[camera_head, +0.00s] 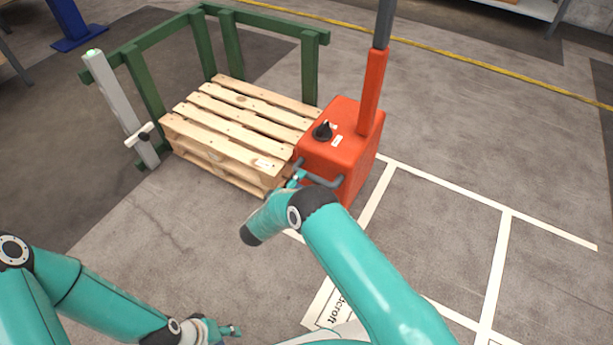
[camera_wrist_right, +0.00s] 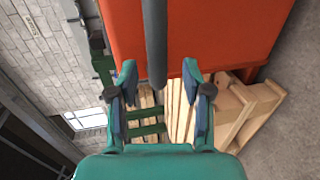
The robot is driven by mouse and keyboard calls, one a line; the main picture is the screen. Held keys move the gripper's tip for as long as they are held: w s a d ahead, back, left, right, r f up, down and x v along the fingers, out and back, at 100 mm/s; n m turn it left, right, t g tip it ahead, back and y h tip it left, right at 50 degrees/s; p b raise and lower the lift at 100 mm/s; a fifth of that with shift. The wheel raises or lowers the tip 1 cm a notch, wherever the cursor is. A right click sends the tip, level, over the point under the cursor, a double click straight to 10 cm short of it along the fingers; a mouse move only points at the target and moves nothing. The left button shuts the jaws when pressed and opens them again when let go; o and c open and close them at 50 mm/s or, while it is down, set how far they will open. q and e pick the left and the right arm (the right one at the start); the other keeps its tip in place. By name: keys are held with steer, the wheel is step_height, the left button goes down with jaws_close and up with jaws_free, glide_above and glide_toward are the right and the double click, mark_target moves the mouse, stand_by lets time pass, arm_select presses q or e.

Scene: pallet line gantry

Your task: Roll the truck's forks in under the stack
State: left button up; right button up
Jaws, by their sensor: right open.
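The orange-red truck (camera_head: 340,150) stands at the right end of the stack of wooden pallets (camera_head: 240,115). Its body looks very close to the stack; its forks are hidden. A grey handle bar (camera_head: 322,181) sticks out of its near side, and a black knob (camera_head: 323,131) sits on top. My right gripper (camera_head: 297,177) is at the left end of that bar. In the right wrist view its open fingers (camera_wrist_right: 159,78) stand either side of the grey bar (camera_wrist_right: 155,40); contact cannot be told. My left gripper (camera_head: 231,330) is low over the floor, away from the truck.
A green frame (camera_head: 150,50) stands around the stack's back and left sides. A grey post (camera_head: 115,100) with a small clamp stands at the stack's left. White lines (camera_head: 500,235) mark the floor to the right, which is clear. A yellow line runs behind.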

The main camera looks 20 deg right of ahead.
steer(key=v, duration=0.7)
